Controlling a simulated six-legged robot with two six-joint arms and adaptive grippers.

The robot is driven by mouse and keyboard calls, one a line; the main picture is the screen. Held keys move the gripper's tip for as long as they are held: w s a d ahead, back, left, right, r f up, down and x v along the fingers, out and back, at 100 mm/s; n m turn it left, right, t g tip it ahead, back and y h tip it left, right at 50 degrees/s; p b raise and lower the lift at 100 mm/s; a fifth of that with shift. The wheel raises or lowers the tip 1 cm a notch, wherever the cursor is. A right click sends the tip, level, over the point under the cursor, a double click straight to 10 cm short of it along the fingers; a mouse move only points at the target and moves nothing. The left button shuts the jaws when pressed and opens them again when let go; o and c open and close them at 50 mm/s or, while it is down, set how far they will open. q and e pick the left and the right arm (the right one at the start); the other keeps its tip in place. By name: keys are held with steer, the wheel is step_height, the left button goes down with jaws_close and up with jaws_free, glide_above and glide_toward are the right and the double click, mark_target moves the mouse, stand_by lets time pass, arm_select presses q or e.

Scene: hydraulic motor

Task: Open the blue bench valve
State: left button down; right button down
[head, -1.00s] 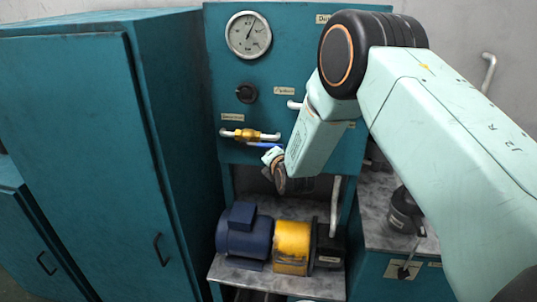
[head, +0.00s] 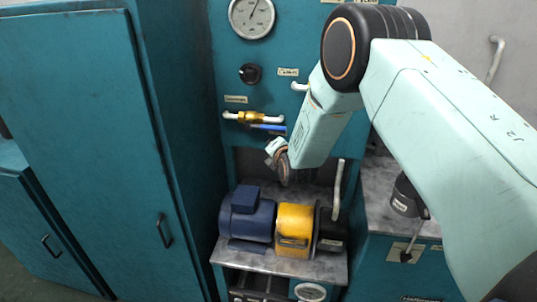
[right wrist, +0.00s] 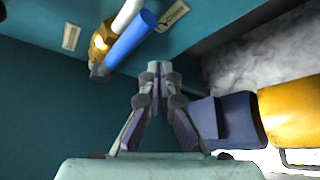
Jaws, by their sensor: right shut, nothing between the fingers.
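The blue valve handle (head: 268,127) lies just below the brass valve (head: 250,117) on a white pipe on the teal bench panel. The handle runs roughly along the pipe. In the right wrist view the blue handle (right wrist: 132,38) is at upper left, beside the brass body (right wrist: 101,43). My right gripper (head: 273,150) is just below the right end of the handle in the head view. In the right wrist view its fingers (right wrist: 158,68) are closed together and empty, apart from the handle in the picture. My left gripper is not in view.
A blue motor (head: 247,215) and a yellow coupling housing (head: 294,226) stand on the bench shelf below. A gauge (head: 252,17) and a black knob (head: 250,74) are above the valve. A teal cabinet (head: 90,130) fills the left side.

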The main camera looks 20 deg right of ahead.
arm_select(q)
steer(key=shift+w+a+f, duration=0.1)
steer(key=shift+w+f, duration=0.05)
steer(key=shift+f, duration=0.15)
arm_select(e)
steer(key=s+a+r, duration=0.3)
steer(key=s+a, duration=0.2)
steer(key=s, duration=0.2)
steer(key=shift+r, duration=0.3)
steer(key=shift+s, duration=0.2)
